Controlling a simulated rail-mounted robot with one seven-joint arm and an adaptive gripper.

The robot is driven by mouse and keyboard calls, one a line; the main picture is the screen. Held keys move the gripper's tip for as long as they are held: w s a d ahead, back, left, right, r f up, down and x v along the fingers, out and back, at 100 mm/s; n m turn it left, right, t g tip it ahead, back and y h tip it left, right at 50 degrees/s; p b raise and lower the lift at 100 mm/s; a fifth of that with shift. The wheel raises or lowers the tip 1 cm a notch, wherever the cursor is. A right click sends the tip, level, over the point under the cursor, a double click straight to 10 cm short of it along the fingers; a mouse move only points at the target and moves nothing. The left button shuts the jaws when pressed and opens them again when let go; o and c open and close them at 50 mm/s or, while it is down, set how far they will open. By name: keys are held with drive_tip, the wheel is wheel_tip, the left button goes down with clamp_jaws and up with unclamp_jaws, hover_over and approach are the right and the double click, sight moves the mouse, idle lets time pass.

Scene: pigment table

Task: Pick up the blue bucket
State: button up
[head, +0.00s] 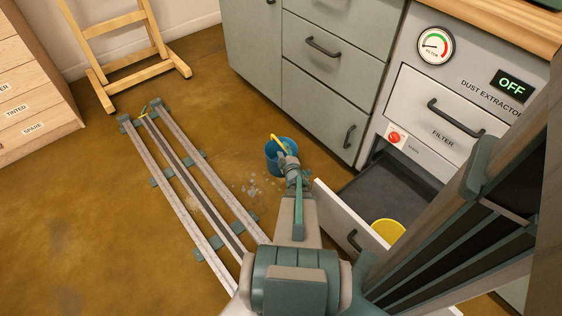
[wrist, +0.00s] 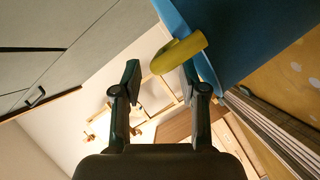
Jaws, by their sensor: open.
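The blue bucket (head: 271,152) stands on the brown floor in front of the grey cabinets. Its yellow handle (head: 278,142) shows at its top. My gripper (head: 287,162) is at the bucket's near side and hides part of it. In the wrist view, the bucket (wrist: 255,35) fills the upper right. The thick yellow handle (wrist: 180,54) reaches across in front of the gap between my open fingers (wrist: 161,80). The right fingertip is close to the handle and the bucket's rim; I cannot tell whether they touch. Nothing is held between the fingers.
An open drawer (head: 345,222) with a yellow round thing (head: 388,231) inside stands right of my arm. Floor rails (head: 185,165) run on the left. A wooden stand (head: 135,55) and a wooden drawer unit (head: 30,95) are farther back. Grey cabinets (head: 310,75) stand behind the bucket.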

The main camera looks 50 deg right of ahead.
sight(281, 144)
drive_tip(key=shift+b+x, duration=0.65)
drive_tip(key=shift+x, duration=1.7)
clamp_jaws()
